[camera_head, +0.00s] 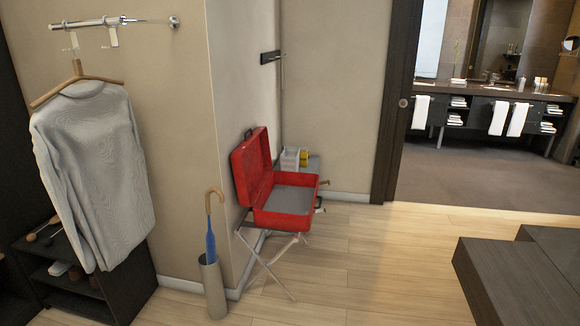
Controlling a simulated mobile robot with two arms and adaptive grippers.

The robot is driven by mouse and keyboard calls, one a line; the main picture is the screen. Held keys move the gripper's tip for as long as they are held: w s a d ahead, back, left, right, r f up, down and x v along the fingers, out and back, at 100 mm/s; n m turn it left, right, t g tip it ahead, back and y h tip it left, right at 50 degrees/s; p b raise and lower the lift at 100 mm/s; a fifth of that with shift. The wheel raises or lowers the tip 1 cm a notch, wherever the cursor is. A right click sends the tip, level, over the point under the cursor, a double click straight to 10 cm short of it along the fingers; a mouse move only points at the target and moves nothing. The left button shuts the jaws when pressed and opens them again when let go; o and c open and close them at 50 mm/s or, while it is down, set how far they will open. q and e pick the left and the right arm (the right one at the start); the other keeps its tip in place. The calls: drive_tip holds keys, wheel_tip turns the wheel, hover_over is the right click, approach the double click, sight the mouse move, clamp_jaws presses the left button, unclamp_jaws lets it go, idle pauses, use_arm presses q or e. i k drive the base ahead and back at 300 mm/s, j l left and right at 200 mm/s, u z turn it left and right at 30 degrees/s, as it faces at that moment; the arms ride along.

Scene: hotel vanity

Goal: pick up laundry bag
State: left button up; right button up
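I cannot make out a laundry bag in the head view. A grey long-sleeved sweater (95,170) hangs on a wooden hanger (78,80) from a wall rail at the left. An open red suitcase (258,213) rests on a folding luggage stand (264,262) by the wall corner, and its inside looks empty. Neither of my grippers shows in this view.
A blue umbrella (210,243) stands in a grey cylinder (213,287). A dark shoe shelf (126,291) is below the sweater. Dark low furniture (520,275) fills the lower right. Wooden floor (365,260) is clear between. A doorway leads to a vanity (470,89).

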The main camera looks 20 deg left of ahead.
sight(290, 161)
drive_tip(key=i+j, duration=0.1)
drive_tip(key=i, duration=0.6)
drive_tip(key=i+j, duration=0.1)
drive_tip(key=i, duration=0.55)
drive_tip(key=i+j, duration=0.1)
drive_tip(key=i, duration=0.6)
drive_tip(key=i+z, duration=0.3)
drive_tip(key=i, duration=1.95)
drive_tip(key=i+u, duration=0.75)
drive_tip(key=i+l+u, duration=0.15)
drive_tip(key=u, duration=0.25)
drive_tip(key=i+l+u, duration=0.35)
drive_tip(key=i+j, duration=0.05)
